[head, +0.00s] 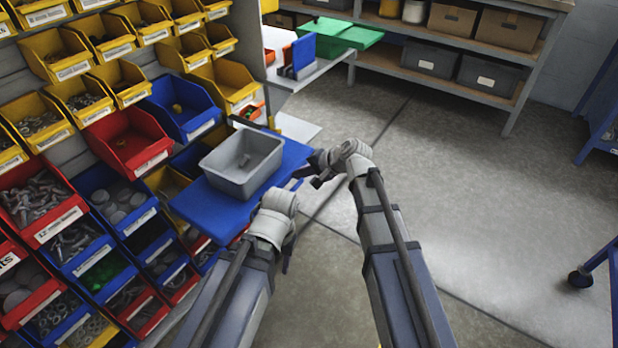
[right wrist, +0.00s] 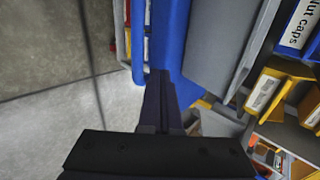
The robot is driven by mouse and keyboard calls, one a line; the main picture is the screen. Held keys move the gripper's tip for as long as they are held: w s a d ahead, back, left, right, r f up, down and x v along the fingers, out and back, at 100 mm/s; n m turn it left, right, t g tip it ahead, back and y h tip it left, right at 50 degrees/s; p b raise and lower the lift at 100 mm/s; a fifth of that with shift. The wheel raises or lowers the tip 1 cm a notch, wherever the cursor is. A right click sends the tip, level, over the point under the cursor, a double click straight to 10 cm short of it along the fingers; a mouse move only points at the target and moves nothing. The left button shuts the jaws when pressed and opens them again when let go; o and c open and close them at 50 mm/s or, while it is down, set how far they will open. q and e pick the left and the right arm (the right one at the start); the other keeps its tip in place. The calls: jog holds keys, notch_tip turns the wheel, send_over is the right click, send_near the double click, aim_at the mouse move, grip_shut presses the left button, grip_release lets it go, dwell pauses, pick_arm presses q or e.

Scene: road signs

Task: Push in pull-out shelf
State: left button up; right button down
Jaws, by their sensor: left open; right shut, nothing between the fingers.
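The pull-out shelf is a flat blue board (head: 222,212) sticking out from the bin rack in the head view. A grey open bin (head: 243,185) stands on it with a small item inside. In the right wrist view the blue shelf (right wrist: 171,35) and grey bin (right wrist: 218,45) show beyond my fingers. My right gripper (head: 316,173) is shut and empty at the shelf's right front edge; its fingertips (right wrist: 160,78) overlap the blue edge, and I cannot tell if they touch. My left gripper (head: 272,222) is open near the shelf's front edge, its fingers mostly hidden by the wrist.
Several yellow, red (head: 128,138) and blue bins fill the rack at left. Beyond the shelf, a white ledge (head: 318,68) holds blue pieces and a green tray (head: 340,36). A storage shelf (head: 520,75) stands at the back. A blue cart (head: 600,265) is at right. Grey floor between is clear.

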aim_at(243, 146)
jog(key=shift+b+x, duration=0.4)
jog(key=shift+x, duration=0.6)
jog(key=w+a, duration=0.4)
jog(key=a, duration=0.2)
jog(key=w+a, duration=0.4)
jog(key=a, duration=0.1)
jog(key=w+a, duration=0.5)
jog(key=a, duration=0.1)
jog(key=shift+a+r, duration=0.1)
jog(key=shift+a, duration=0.25)
jog(key=shift+s+d+r+p, duration=0.1)
jog(key=shift+s+r+p, duration=0.1)
jog(key=shift+r+p, duration=0.2)
jog(key=p+v, duration=0.6)
jog(key=v, duration=0.3)
jog(key=shift+s+d, duration=0.15)
jog(key=shift+d, duration=0.15)
jog(key=shift+f, duration=0.15)
